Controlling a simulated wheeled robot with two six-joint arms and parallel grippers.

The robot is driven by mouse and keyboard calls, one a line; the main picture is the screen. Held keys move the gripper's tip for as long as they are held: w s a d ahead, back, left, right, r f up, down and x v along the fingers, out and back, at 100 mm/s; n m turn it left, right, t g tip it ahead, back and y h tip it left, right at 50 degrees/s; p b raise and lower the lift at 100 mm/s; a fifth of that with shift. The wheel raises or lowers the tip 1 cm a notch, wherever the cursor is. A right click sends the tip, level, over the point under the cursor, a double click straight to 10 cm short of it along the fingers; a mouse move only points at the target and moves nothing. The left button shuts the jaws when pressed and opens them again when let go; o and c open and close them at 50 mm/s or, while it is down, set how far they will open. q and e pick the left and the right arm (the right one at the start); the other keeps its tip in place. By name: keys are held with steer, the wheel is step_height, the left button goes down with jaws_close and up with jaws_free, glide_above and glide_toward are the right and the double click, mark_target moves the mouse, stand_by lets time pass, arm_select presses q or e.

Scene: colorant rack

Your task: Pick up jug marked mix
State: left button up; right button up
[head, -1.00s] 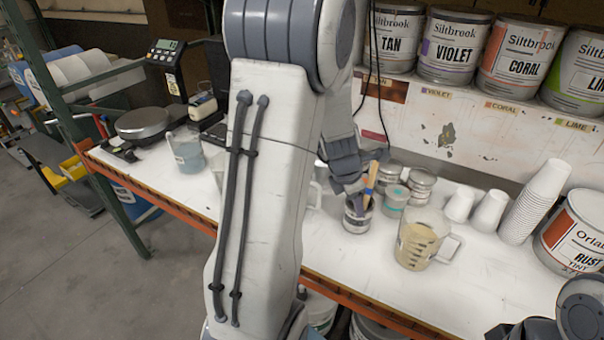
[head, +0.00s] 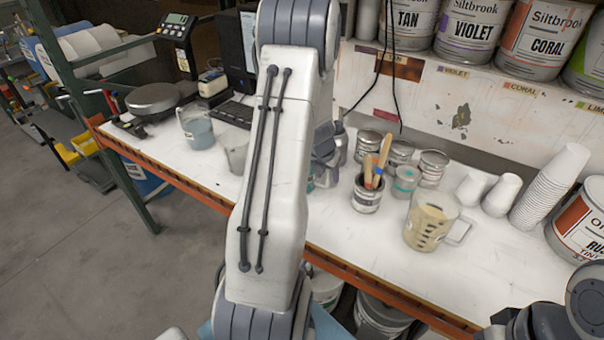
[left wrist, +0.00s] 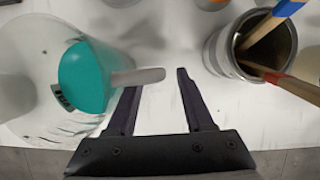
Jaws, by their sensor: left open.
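A clear jug with teal liquid (left wrist: 88,78) shows at the left of the left wrist view, seen from above. A small dark mark is on its side; I cannot read it. Its pale handle (left wrist: 140,77) points toward my left gripper (left wrist: 159,82), which is open, with the handle's end by the gap between the fingertips. In the head view my left arm hides most of this jug, and the left fingertips are hard to make out. My right arm (head: 585,300) shows at the lower right corner; its fingers cannot be made out.
A tin with wooden sticks (head: 367,194) stands close right of the left gripper. A beige-filled jug (head: 430,222), small tins and paper cups (head: 545,195) stand farther right. A blue-grey-filled jug (head: 197,131) and scale (head: 153,98) stand left. Paint cans line the shelf above.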

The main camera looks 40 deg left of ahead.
arm_select(q)
steer(key=shift+x, duration=0.9)
jaws_close()
steer(key=shift+r, duration=0.15)
stand_by(0.6)
